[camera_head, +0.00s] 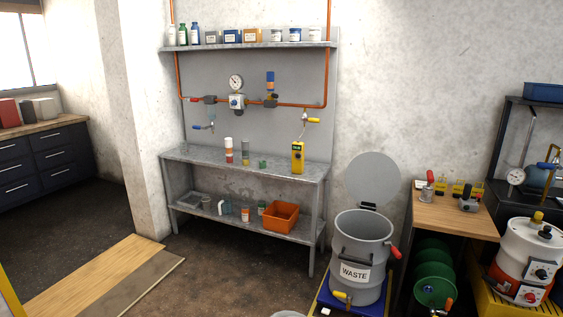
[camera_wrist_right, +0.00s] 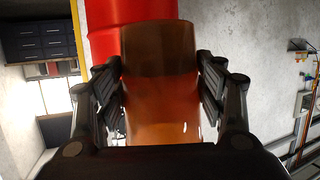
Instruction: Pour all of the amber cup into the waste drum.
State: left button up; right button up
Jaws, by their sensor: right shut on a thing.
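The amber cup (camera_wrist_right: 160,90) is a translucent brown-orange vessel in the middle of the right wrist view. My right gripper (camera_wrist_right: 160,88) is shut on it, one finger at each side. Its contents and tilt I cannot tell. The waste drum (camera_head: 362,252) is a grey drum labelled WASTE at the lower right of the head view. Its round lid (camera_head: 373,178) stands open behind it, and a red handle (camera_head: 394,251) is at its right side. The cup and both grippers are outside the head view. My left gripper is in neither view.
A red drum (camera_wrist_right: 105,35) shows behind the cup in the wrist view. The waste drum stands on a blue platform (camera_head: 325,300). A grey bench (camera_head: 245,165) is to its left, a wooden-topped table (camera_head: 455,217) to its right. Floor before the bench is clear.

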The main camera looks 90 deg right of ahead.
aim_at(357, 266)
jog(key=k+l+z, duration=0.1)
jog(key=l+z, duration=0.25)
jog(key=k+l+z, duration=0.1)
jog(key=z, duration=0.3)
jog(key=l+z, duration=0.6)
jog(key=l, duration=0.25)
jog(key=i+l+z, duration=0.1)
jog(key=l+z, duration=0.15)
jog(key=l, duration=0.3)
jog(key=i+l+z, duration=0.1)
jog(key=l+z, duration=0.15)
jog(key=l, duration=0.25)
jog(key=i+l, duration=0.1)
jog(key=l, duration=0.35)
jog(key=i+l, duration=0.1)
jog(key=l, duration=0.35)
jog(key=i+l, duration=0.15)
jog(key=l, duration=0.3)
jog(key=i+l, duration=0.1)
jog(key=l, duration=0.35)
jog(key=z, duration=0.05)
